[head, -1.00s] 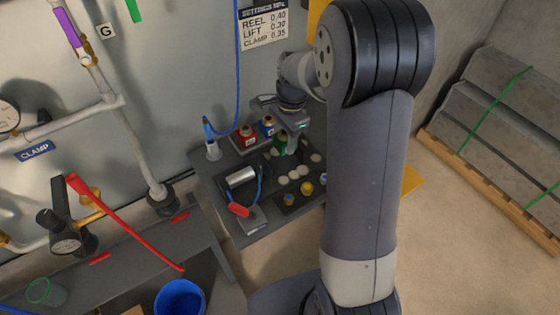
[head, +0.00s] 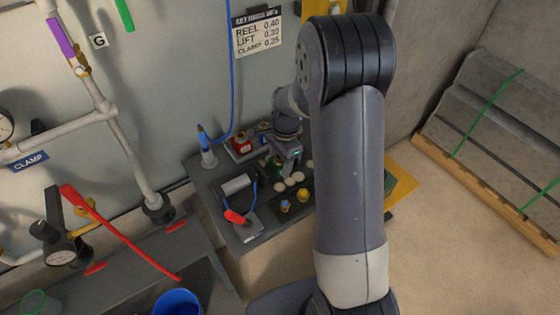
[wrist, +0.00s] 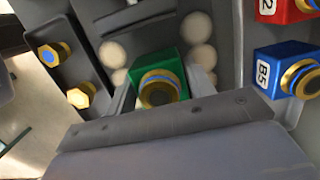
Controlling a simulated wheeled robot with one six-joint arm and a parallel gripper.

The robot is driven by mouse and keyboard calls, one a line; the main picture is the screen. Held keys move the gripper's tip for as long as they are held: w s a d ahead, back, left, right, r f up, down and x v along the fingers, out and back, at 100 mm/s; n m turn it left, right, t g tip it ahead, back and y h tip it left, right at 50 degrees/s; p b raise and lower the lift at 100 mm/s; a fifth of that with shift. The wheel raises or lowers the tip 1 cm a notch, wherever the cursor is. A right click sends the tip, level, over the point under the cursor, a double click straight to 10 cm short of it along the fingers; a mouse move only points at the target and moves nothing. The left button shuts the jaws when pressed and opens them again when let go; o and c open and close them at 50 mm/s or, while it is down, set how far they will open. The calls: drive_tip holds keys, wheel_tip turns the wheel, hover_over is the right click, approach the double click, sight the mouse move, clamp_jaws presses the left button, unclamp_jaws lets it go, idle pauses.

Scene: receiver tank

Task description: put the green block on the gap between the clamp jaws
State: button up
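The green block (wrist: 158,68) has a gold and blue ringed top and shows in the middle of the wrist view. It also shows in the head view (head: 275,168), partly hidden by my gripper (head: 290,156). My gripper's pale fingers (wrist: 163,92) stand on both sides of the block, close against it. The block is over a dark strip, with pale round discs (wrist: 197,28) on both sides. I cannot tell whether it touches the surface below. I cannot surely make out the clamp jaws; my gripper and the block cover part of that area.
A red block (wrist: 286,8) and a blue block (wrist: 280,68) stand at the right in the wrist view. A red-handled tool (head: 235,217) lies on the bench's left part. A blue-hosed nozzle (head: 207,150) stands behind.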

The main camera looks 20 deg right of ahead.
drive_tip(key=o, duration=0.3)
drive_tip(key=r, duration=0.4)
drive_tip(key=d+r, duration=0.1)
drive_tip(key=r, duration=0.7)
drive_tip(key=shift+w+d+r, duration=0.15)
drive_tip(key=shift+w+d, duration=0.05)
idle(0.9)
